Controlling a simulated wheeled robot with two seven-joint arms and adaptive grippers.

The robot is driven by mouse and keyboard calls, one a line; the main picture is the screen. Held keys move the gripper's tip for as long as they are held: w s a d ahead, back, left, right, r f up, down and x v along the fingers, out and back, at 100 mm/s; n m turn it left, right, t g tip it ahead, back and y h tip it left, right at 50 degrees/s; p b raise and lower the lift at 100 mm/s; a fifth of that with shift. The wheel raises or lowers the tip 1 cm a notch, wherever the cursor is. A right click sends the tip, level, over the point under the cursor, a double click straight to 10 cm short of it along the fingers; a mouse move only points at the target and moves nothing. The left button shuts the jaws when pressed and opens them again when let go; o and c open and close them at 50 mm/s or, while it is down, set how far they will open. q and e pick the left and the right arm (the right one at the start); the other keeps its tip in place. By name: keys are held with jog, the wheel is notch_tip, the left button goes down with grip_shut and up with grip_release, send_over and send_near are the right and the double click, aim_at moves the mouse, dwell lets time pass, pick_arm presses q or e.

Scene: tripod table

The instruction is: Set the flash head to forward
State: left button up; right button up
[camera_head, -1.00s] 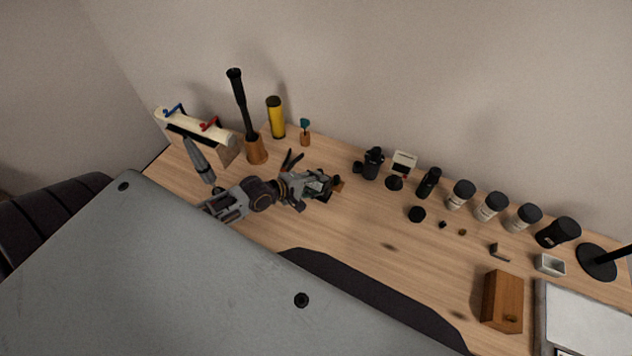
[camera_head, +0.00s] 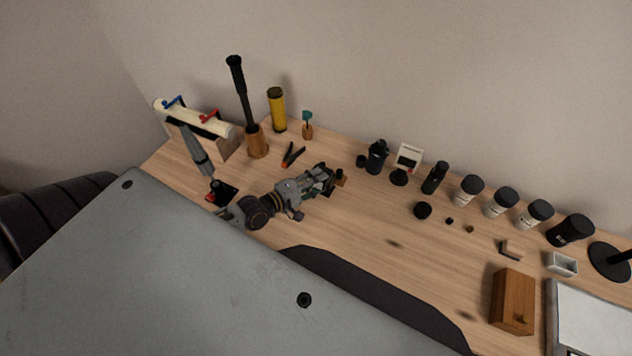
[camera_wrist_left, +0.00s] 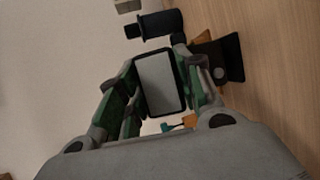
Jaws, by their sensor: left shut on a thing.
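The flash head (camera_wrist_left: 162,82) has a pale rectangular face in a black frame. It sits between the fingers of my left gripper (camera_wrist_left: 160,88), which is shut on it. A black part with a round knob (camera_wrist_left: 221,62) stands beside the right finger, next to an orange-brown piece; its link to the head is hidden. In the head view my left gripper (camera_head: 325,180) is over the middle left of the table, and it mostly hides the flash. My right gripper is not in view.
Orange-handled pliers (camera_head: 292,157) lie behind my left gripper. A yellow cylinder (camera_head: 277,110) and a black-handled tool in a wooden holder (camera_head: 257,142) stand at the back. Several dark-lidded jars (camera_head: 500,203) line the back right. A wooden box (camera_head: 512,302) is at the front right.

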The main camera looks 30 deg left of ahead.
pick_arm(q)
jog(key=shift+s+f, duration=0.1)
jog(key=shift+f, duration=0.05)
jog(key=o, duration=1)
jog(key=shift+s, duration=0.1)
jog(key=shift+v, duration=5.85)
